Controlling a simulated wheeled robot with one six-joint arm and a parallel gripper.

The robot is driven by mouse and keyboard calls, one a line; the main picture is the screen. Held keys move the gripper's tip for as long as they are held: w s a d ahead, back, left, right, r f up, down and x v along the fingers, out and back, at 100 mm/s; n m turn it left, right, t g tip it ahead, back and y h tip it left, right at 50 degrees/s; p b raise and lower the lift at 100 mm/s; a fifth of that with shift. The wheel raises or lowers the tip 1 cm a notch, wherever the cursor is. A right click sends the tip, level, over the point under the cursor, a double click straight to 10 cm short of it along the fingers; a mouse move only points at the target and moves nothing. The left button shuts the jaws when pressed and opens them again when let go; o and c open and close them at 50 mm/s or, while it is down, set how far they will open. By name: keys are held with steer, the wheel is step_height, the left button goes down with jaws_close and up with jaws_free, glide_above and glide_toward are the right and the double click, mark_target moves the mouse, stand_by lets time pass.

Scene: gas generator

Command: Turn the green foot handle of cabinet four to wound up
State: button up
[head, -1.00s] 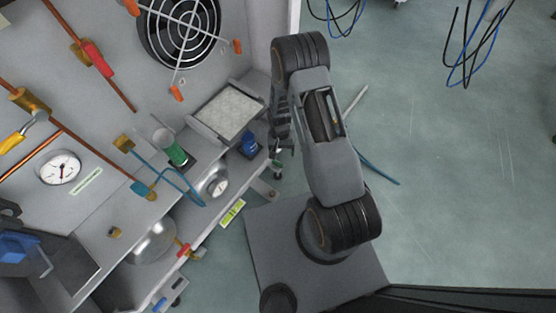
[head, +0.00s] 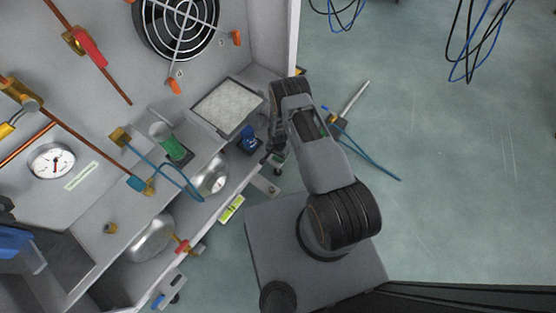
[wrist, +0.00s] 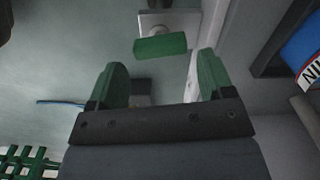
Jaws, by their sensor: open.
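The green foot handle (wrist: 160,46) is a short green bar below a pale square plate (wrist: 168,22) at the top middle of the wrist view. My gripper (wrist: 161,72) is open, with its two green fingers apart on either side below the handle. The handle lies in line with the gap, just beyond the fingertips, and I see no contact. In the head view my gripper hangs beside the cabinet's lower right corner, its fingertips hard to make out.
A blue container (wrist: 304,50) shows at right in the wrist view.

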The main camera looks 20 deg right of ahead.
mark_target(278, 158)
steer(key=shift+f+b, duration=0.5)
steer(key=shift+f, duration=1.35)
steer(key=shift+c, duration=0.3)
steer(key=c, duration=0.6)
steer(key=shift+n, duration=0.3)
steer(key=n+b, duration=0.2)
steer(key=n, duration=0.1)
steer(key=shift+f+n, duration=0.1)
steer(key=shift+n, duration=0.2)
steer(key=n+b, duration=0.2)
steer(key=n, duration=0.2)
steer(key=shift+w, duration=0.1)
steer(key=n+b, duration=0.1)
steer(key=n, duration=0.3)
steer(key=shift+n+b, duration=0.75)
steer(key=shift+n, duration=1.25)
